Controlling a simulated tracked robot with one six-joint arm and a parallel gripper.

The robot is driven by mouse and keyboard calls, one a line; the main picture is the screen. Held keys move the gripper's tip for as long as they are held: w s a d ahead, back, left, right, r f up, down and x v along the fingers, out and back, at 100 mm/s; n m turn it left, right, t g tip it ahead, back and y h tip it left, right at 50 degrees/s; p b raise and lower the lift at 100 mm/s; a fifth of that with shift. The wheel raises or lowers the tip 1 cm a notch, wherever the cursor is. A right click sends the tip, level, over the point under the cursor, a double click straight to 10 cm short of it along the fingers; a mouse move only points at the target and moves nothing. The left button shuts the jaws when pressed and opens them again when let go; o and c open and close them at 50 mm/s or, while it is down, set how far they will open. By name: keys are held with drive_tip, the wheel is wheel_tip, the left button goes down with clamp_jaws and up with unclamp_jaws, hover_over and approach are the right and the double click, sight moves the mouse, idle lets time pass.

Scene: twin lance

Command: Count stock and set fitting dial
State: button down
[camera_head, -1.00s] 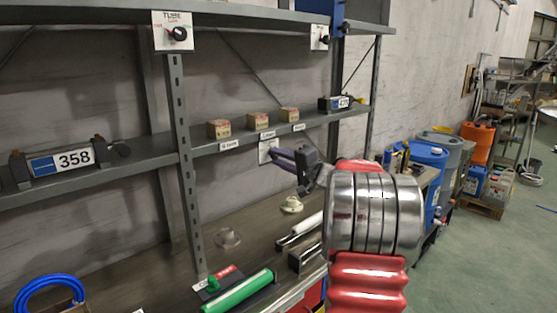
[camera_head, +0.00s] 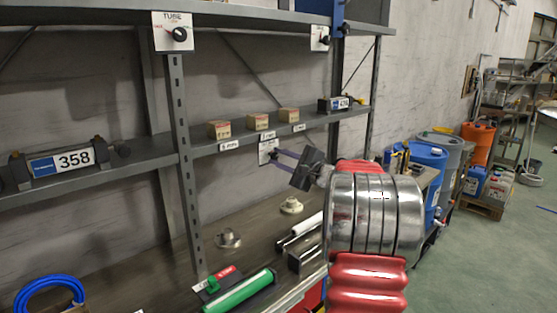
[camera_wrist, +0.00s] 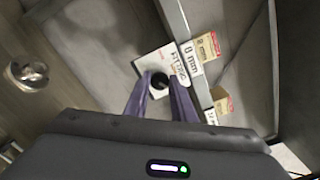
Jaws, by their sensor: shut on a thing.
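The fitting dial is a white plate (camera_wrist: 151,61) with a black knob (camera_wrist: 159,80), mounted below the shelf edge; in the head view the plate (camera_head: 268,146) is partly behind my fingers. My gripper (camera_wrist: 160,84) has its purple fingers on either side of the knob, shut on it; it also shows in the head view (camera_head: 276,157). Three small cardboard boxes stand apart on the shelf, left (camera_head: 219,129), middle (camera_head: 257,122) and right (camera_head: 289,115), above small size labels. I cannot tell the knob's exact setting.
A TUBE dial (camera_head: 173,32) is on the upper shelf edge, with another dial (camera_head: 320,38) to its right. A unit marked 358 (camera_head: 62,162) sits on the left shelf. A green cylinder (camera_head: 240,291) and metal fittings (camera_head: 228,239) lie on the bench below.

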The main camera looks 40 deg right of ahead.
drive_tip(key=shift+d+f, duration=0.15)
drive_tip(key=shift+f, duration=0.15)
drive_tip(key=c, duration=1.8)
unclamp_jaws()
drive_tip(key=shift+c, duration=0.2)
drive_tip(key=o, duration=0.4)
drive_tip(key=shift+r, duration=0.15)
drive_tip(key=shift+c, duration=0.2)
drive_tip(key=s, duration=1.3)
drive_tip(key=shift+s, duration=0.4)
drive_tip(key=shift+d, duration=0.15)
